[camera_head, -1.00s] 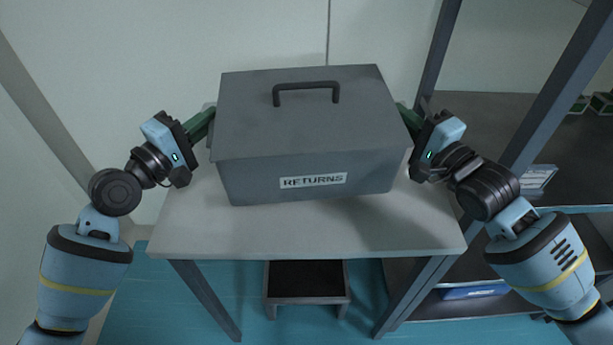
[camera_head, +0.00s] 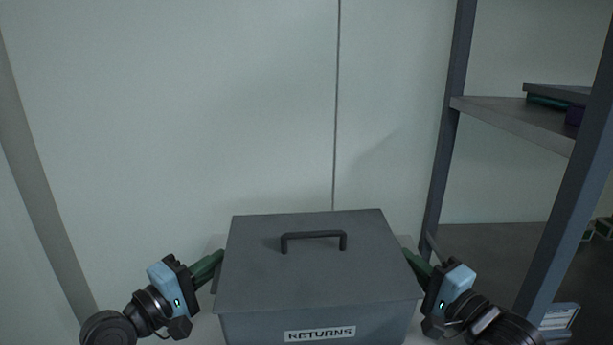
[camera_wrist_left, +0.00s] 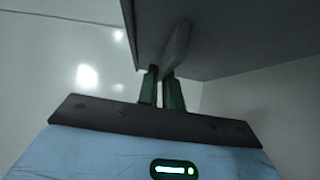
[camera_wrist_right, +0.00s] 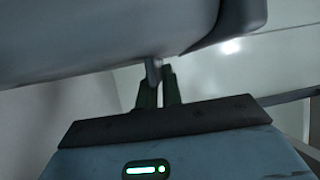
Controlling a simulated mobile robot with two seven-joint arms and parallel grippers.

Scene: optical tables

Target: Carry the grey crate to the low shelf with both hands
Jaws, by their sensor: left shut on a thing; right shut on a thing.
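The grey crate (camera_head: 318,268) has a closed lid with a dark handle and a "RETURNS" label on its front. It shows at the bottom middle of the head view and looks level. My left gripper (camera_head: 217,262) is at the crate's left side, shut on it; in the left wrist view its green fingers (camera_wrist_left: 164,80) close on a thin part under the crate's rim. My right gripper (camera_head: 411,258) is shut on the crate's right side; its fingers show in the right wrist view (camera_wrist_right: 158,80). Whether the crate touches the table is hidden. No shelf is clearly identifiable as the low one.
A dark-framed shelf rack (camera_head: 450,130) stands at the right, with items on an upper board (camera_head: 515,113). A pale wall (camera_head: 180,120) is behind the crate. Little of the table (camera_head: 207,325) shows below the crate.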

